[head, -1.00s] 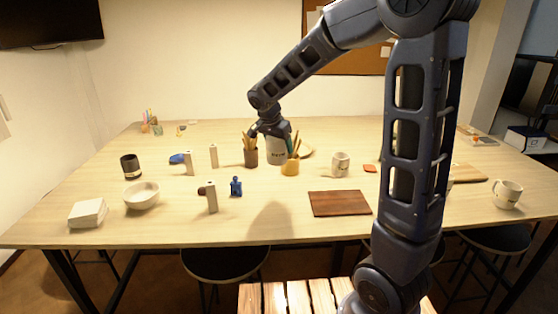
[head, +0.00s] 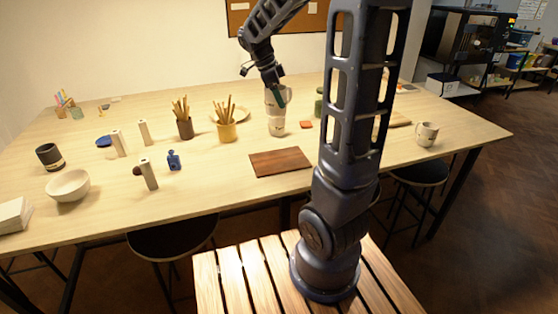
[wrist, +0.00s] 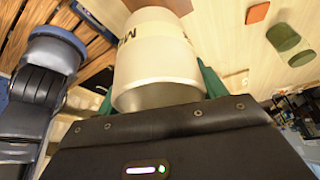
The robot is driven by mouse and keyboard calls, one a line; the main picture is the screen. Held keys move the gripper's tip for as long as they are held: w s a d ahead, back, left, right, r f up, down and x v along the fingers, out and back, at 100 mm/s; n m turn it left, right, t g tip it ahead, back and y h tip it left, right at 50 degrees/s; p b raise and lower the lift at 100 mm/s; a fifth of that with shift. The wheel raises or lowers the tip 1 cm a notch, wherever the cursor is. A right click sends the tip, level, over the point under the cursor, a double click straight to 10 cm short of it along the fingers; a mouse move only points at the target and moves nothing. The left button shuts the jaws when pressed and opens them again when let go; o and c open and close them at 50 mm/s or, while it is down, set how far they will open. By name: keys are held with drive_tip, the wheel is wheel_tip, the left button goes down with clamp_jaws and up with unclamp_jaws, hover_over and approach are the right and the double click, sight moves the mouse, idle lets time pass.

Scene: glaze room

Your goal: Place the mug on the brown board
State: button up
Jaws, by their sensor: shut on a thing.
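My gripper (head: 275,90) is shut on a pale cylinder that I take for the mug (wrist: 155,65). In the wrist view this mug is cream with dark lettering, between the two green fingers; I cannot see its handle. In the head view it is raised above the table, partly hidden by the fingers. The brown board (head: 280,162) lies flat near the table's front edge, closer to me than the gripper, with nothing on it.
Another pale mug (head: 276,126) stands below the held one, behind the board. A yellow pot of brushes (head: 227,131) and a dark pot (head: 185,128) stand left. An orange piece (head: 306,124) lies nearby. A third mug (head: 427,133) stands right.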

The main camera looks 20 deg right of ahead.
drive_tip(key=shift+s+d+m, duration=0.25)
drive_tip(key=shift+d+m, duration=0.15)
drive_tip(key=shift+d, duration=0.05)
drive_tip(key=shift+d+f, duration=0.1)
drive_tip(key=shift+f, duration=0.35)
wheel_tip(320, 180, down, 19)
drive_tip(key=shift+f, duration=0.1)
drive_tip(key=o, duration=1.2)
drive_tip(key=shift+c, duration=0.2)
